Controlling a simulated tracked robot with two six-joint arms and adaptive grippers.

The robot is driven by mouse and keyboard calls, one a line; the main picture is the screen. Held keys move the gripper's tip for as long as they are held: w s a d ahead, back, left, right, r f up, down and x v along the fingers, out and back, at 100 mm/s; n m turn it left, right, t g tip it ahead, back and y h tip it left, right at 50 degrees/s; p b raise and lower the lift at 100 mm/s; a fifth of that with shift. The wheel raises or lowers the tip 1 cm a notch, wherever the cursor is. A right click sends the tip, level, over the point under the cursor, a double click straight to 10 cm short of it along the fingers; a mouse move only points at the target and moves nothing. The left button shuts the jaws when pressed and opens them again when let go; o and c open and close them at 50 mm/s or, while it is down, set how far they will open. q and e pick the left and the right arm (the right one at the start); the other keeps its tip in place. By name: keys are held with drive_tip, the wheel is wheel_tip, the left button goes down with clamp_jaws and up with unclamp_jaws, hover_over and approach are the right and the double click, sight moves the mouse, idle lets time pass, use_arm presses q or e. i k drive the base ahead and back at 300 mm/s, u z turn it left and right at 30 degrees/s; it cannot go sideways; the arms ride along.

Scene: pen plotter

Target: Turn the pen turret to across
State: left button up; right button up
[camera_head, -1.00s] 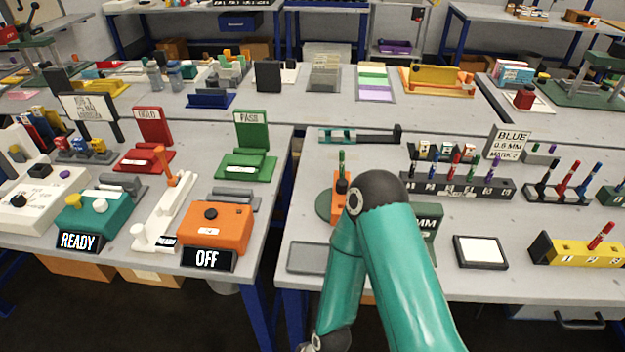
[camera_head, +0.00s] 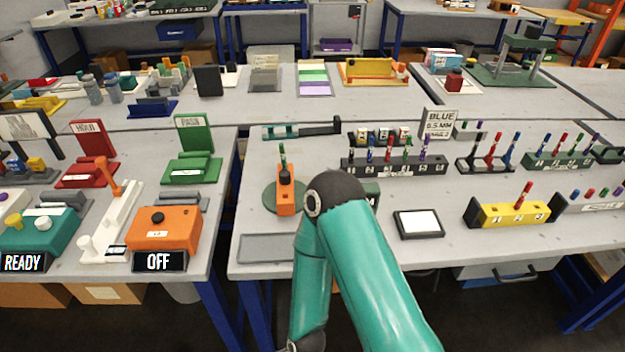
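What looks like the pen turret (camera_head: 286,198) is an orange block on a round dark green base, on the near table left of my arm's elbow. The block's long side runs from front to back. A green-topped pen (camera_head: 282,154) stands upright at its far end. One teal arm of mine rises from the bottom edge, bends at a dark elbow just right of the turret, and runs back down. Its gripper is out of the picture. My other arm and its gripper do not show. The elbow hides part of a dark green sign behind it.
A grey tray (camera_head: 266,248) lies in front of the turret. A dark pen rack (camera_head: 393,166) stands behind right. A white pad (camera_head: 418,223) and a yellow numbered block (camera_head: 509,215) lie to the right. An orange box (camera_head: 166,229) with an OFF sign (camera_head: 160,262) is on the left table.

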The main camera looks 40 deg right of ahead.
sight(285, 194)
drive_tip(key=z, duration=0.05)
drive_tip(key=k, duration=1.05)
drive_tip(key=z, duration=0.35)
drive_tip(key=i, duration=0.8)
